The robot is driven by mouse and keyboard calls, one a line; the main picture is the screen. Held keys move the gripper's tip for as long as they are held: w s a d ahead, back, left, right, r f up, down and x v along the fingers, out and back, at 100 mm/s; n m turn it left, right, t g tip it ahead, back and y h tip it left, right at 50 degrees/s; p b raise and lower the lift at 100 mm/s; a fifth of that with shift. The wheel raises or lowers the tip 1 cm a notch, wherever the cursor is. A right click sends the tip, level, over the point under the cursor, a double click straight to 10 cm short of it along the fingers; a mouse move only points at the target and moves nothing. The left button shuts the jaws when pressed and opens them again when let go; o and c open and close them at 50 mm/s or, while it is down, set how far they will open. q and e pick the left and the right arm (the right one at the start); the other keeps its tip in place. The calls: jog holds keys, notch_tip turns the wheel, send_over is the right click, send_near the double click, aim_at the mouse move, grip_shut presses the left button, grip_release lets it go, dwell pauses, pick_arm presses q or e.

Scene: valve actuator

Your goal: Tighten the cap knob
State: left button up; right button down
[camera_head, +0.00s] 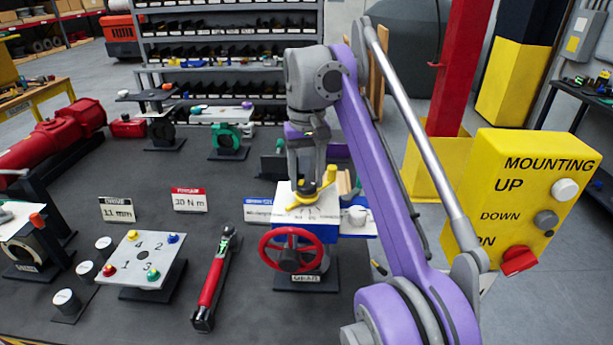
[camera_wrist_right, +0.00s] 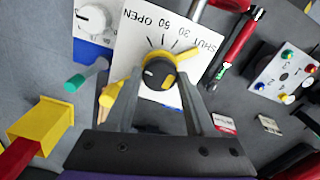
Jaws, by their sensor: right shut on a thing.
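The yellow pointer also shows in the head view (camera_head: 328,178). My right gripper (camera_wrist_right: 160,76) reaches down from above, its two fingers shut on the cap knob from either side. In the head view my right gripper (camera_head: 307,186) hides most of the knob. My left gripper is not in view.
A white side knob (camera_head: 357,214) is right of the plate. A red-handled torque wrench (camera_head: 213,283) lies left of the actuator. A numbered plate (camera_head: 143,259) and small signs (camera_head: 190,200) stand further left. A yellow button box (camera_head: 531,200) is at right.

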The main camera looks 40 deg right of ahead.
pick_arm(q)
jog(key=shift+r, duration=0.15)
pick_arm(e)
jog(key=m+p, duration=0.1)
jog(key=m, duration=0.2)
jog(key=shift+r+m+p, duration=0.15)
jog(key=shift+m+p, duration=0.25)
jog(key=m+p, duration=0.1)
jog(key=m, duration=0.3)
jog(key=shift+m+p, duration=0.3)
jog(key=m+p, duration=0.1)
jog(key=m, duration=0.3)
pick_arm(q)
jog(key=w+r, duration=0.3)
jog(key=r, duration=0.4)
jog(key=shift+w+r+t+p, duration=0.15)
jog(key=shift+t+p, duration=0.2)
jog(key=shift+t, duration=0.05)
pick_arm(e)
jog(key=shift+m, duration=2.1)
jog(key=shift+c, duration=1.2)
grip_release()
